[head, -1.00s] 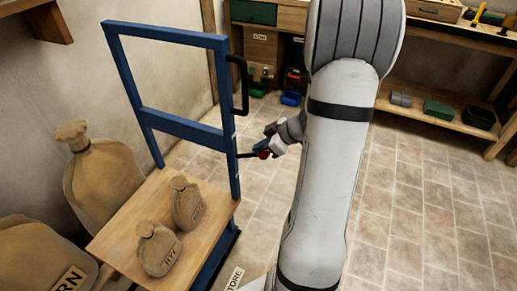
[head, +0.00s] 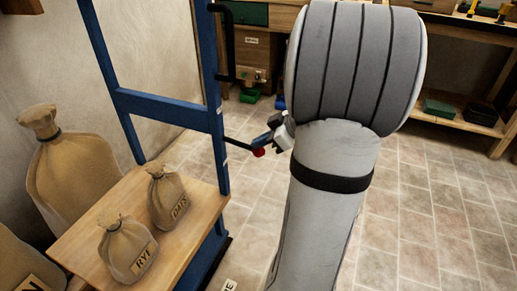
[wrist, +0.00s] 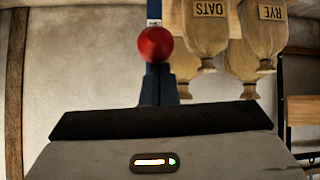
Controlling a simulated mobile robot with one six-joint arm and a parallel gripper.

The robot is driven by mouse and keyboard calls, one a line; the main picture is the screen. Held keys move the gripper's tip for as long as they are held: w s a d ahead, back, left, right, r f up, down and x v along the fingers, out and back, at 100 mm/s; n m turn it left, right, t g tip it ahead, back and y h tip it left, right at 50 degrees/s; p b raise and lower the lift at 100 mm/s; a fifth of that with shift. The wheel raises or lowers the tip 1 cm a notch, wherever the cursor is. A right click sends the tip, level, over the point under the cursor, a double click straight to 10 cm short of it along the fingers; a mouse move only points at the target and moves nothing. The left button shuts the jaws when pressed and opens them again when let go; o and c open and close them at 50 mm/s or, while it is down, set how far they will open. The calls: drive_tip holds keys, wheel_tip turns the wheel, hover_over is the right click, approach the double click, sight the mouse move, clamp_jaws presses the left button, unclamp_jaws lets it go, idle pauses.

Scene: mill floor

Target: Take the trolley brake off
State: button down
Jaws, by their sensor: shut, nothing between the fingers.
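The trolley has a blue frame (head: 166,108) and a wooden deck (head: 190,235). Its brake lever (head: 239,145) is a thin dark rod running right from the near post, sloping slightly down to a red knob (head: 258,152). The knob also shows end-on in the wrist view (wrist: 155,44). My gripper (head: 264,139) is shut and empty, with its tips right at the knob, seemingly just above it. I cannot tell whether they touch. In the wrist view the shut fingers (wrist: 159,86) point toward the knob. My arm hides the floor to the right of the gripper.
An oats sack (head: 167,197) and a rye sack (head: 127,246) stand on the deck. A larger sack (head: 80,172) stands behind the trolley by the wall. A black handle (head: 225,42) sticks out from the near post. A workbench (head: 455,28) lines the back; tiled floor (head: 440,215) is open at right.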

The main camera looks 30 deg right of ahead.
sight(265, 151)
drive_tip(key=f+b, duration=0.4)
drive_tip(key=shift+s+d, duration=0.2)
drive_tip(key=shift+s+a+f, duration=0.1)
drive_tip(key=shift+a+f, duration=0.1)
drive_tip(key=shift+f, duration=0.45)
drive_tip(key=shift+s+a+f, duration=0.1)
drive_tip(key=shift+a+f, duration=0.05)
drive_tip(key=shift+f, duration=0.45)
drive_tip(key=shift+b, duration=0.3)
drive_tip(key=r, duration=0.6)
drive_tip(key=shift+w+a, duration=0.15)
drive_tip(key=shift+w, duration=0.15)
drive_tip(key=s+d+f+p, duration=0.2)
drive_tip(key=s+d, duration=0.4)
drive_tip(key=s, duration=0.2)
drive_tip(key=shift+p, duration=0.4)
